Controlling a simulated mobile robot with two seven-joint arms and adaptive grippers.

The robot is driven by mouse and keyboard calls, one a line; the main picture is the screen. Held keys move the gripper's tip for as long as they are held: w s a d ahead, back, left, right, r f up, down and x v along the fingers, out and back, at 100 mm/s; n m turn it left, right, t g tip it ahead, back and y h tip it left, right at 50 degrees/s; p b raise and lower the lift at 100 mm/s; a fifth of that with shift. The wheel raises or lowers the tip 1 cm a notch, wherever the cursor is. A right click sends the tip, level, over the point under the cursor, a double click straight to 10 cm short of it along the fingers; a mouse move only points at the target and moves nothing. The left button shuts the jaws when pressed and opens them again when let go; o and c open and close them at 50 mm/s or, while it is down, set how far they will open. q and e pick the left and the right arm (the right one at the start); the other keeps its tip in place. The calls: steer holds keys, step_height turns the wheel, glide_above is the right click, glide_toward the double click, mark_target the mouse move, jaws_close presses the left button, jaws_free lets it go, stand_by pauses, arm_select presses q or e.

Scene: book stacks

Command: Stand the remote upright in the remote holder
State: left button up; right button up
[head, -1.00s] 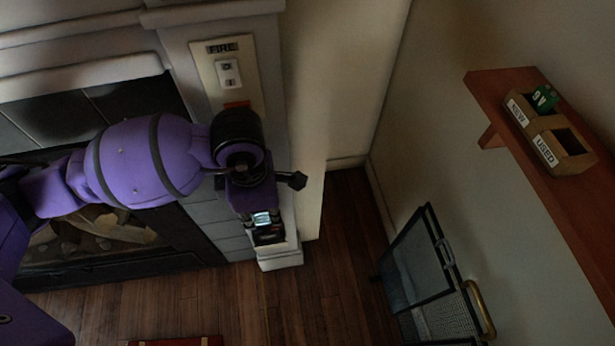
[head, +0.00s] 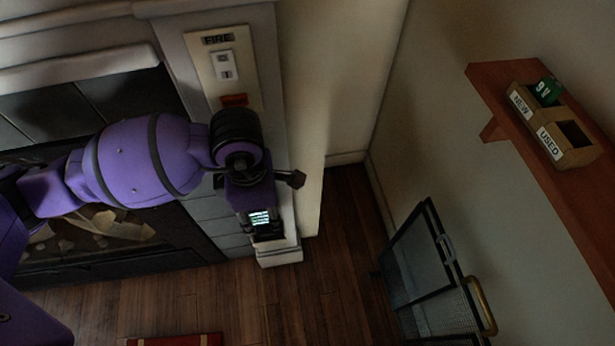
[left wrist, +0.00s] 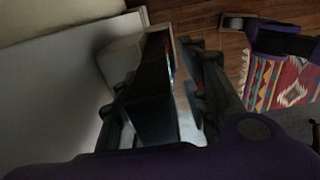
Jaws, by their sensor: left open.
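My left gripper (head: 262,224) points down in front of the white pilaster beside the fireplace. A dark piece with a small lit screen, which looks like the remote (head: 260,218), shows between its fingers. In the left wrist view, a dark box-like body (left wrist: 155,100) lies between the two spread fingers of the left gripper (left wrist: 165,85). The gripper is open, and I cannot tell whether the fingers touch that body. The remote holder cannot be made out clearly; a dark part below the screen is too small to identify. My right gripper is not in view.
A wall plate marked FIRE (head: 218,65) with a switch is above the gripper. The fireplace (head: 85,110) is at left. A wooden shelf (head: 560,190) at right bears a battery box (head: 565,158). A mesh screen (head: 425,270) leans nearby. A patterned rug (left wrist: 285,85) lies on the floor.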

arm_select(q)
step_height(320, 180, up, 12)
stand_by(0.4)
stand_by(0.5)
